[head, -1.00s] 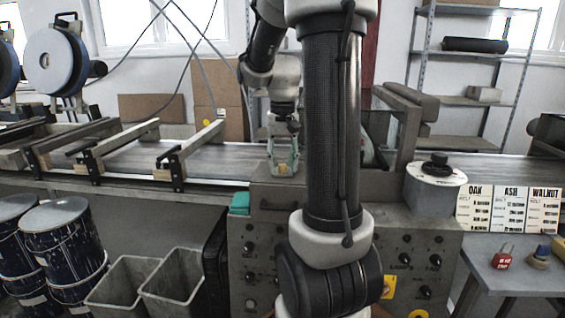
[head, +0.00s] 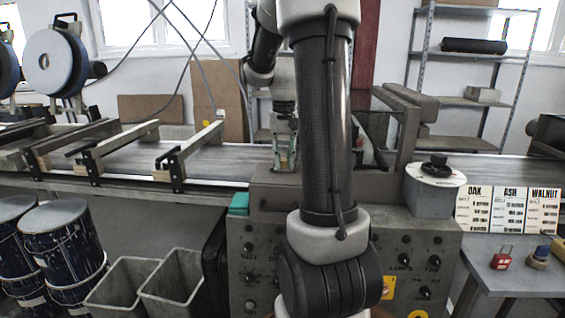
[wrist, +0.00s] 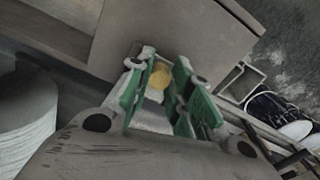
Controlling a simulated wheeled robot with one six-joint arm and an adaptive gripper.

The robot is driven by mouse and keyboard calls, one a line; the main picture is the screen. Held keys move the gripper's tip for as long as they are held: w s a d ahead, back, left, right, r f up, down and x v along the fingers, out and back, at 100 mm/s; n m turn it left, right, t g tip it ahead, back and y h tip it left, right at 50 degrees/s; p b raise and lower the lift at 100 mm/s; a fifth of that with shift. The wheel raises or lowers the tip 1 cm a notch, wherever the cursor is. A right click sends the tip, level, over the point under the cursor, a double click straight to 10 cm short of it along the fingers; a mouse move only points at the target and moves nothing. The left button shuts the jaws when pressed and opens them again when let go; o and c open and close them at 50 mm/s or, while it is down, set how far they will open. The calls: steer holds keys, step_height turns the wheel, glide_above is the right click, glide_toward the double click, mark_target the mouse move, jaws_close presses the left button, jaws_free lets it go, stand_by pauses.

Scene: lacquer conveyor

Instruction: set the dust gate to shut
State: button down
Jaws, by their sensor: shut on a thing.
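My gripper (head: 285,158) is above the rear of the grey machine cabinet, at the right end of the left conveyor stretch. In the wrist view, the green-padded fingers (wrist: 160,88) are closed around a round yellow knob (wrist: 159,76). The knob is in front of a plain grey-brown panel (wrist: 175,35); I cannot tell how it is fixed or whether this panel is the dust gate. In the head view my arm and fingers hide the knob, and the gate's position cannot be read.
The grey cabinet (head: 249,280) carries dark knobs. A round grey housing (head: 432,196) stands at its right, near cards for oak, ash and walnut (head: 508,210). Conveyor stops (head: 190,153) are at the left, with dark drums (head: 62,245) and grey bins (head: 172,285) below.

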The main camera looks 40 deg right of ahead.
steer(key=shift+w+d, duration=0.25)
steer(key=c, duration=1.3)
jaws_free()
steer(key=shift+r, duration=0.15)
step_height(320, 180, up, 12)
